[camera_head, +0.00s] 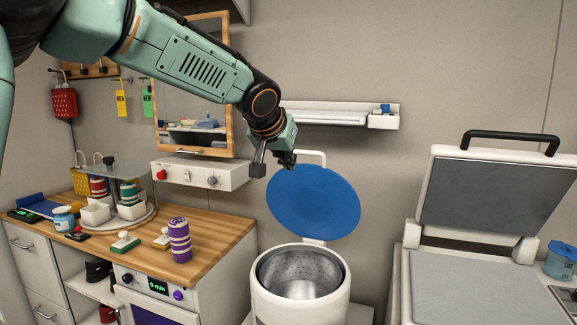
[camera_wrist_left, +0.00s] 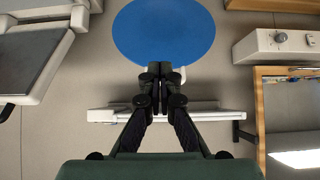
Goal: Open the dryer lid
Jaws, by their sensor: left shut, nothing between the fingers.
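The dryer is a white round tub (camera_head: 300,307) with a perforated metal drum inside. Its round blue lid (camera_head: 314,202) stands raised and tilted back behind the open tub, with a white handle (camera_head: 314,155) at its top. The lid also shows in the left wrist view (camera_wrist_left: 163,30). My left gripper (camera_head: 276,165) is at the lid's upper left edge. In the left wrist view its fingers (camera_wrist_left: 160,72) are shut and empty, close to the lid's rim. I cannot tell whether they touch it. My right gripper is in neither view.
A wooden counter (camera_head: 225,240) with stamps, a purple spool stack (camera_head: 180,240) and a carousel stands left. A heat press (camera_head: 488,190) with its top raised stands right. A wall shelf (camera_head: 340,113) is behind the lid, and a control box (camera_head: 200,173) is left.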

